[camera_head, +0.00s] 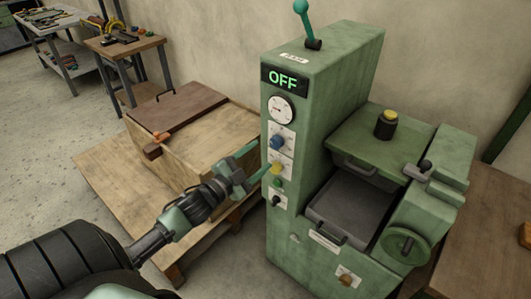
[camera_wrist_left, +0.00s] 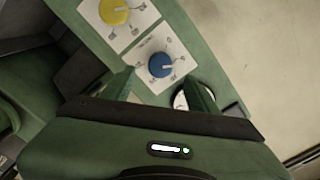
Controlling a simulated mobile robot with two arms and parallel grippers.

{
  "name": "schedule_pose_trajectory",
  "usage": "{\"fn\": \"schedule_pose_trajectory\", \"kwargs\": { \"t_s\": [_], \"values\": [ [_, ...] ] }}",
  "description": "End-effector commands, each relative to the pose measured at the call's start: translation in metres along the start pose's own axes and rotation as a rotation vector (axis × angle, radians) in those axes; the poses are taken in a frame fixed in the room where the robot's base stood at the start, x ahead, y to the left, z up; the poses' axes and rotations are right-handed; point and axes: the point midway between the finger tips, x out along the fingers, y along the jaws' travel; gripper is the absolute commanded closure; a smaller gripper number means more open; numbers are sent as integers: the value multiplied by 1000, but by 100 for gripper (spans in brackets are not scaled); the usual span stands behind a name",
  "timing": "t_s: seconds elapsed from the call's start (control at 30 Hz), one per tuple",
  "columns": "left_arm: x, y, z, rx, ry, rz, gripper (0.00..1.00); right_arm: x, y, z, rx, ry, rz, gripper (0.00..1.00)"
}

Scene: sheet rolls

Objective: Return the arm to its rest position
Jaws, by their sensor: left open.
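My left gripper (camera_head: 254,165) is open and empty in the head view, with its fingertips close to the front panel of the green machine (camera_head: 325,75). The panel carries a blue knob (camera_head: 277,142), a yellow knob (camera_head: 277,168) and a white gauge (camera_head: 281,109). The display (camera_head: 284,79) reads OFF. In the left wrist view, the blue knob (camera_wrist_left: 160,64) lies just beyond the open fingers (camera_wrist_left: 163,88) and the yellow knob (camera_wrist_left: 114,11) is further up. I cannot tell whether a fingertip touches the panel. My right gripper is not in view.
A wooden crate (camera_head: 205,150) with a brown lid stands on a pallet (camera_head: 100,165) behind my left arm. The machine has a teal-topped lever (camera_head: 303,18) and a grey tray (camera_head: 350,205). Tool tables (camera_head: 125,45) stand at the back left. A wooden table (camera_head: 490,240) is at right.

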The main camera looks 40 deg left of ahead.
Motion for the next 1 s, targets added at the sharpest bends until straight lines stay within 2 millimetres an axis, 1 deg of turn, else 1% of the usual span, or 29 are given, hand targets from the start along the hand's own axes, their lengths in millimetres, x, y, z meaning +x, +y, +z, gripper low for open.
{"fn": "schedule_pose_trajectory", "kwargs": {
  "t_s": [0.03,0.2,0.67,0.77,0.87,0.97,1.0],
  "values": [
    [-5,1,1,0,-1,1,41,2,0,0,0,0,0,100],
    [-12,0,0,0,0,0,41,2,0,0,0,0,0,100],
    [-11,0,0,-1,0,-1,41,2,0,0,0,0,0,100],
    [-12,3,4,-6,-9,3,41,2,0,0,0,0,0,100],
    [-14,19,26,-36,-60,20,41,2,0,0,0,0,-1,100],
    [-23,54,69,-96,-163,57,41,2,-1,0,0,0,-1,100],
    [-30,73,90,-125,-214,77,41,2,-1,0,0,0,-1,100]
  ]
}}
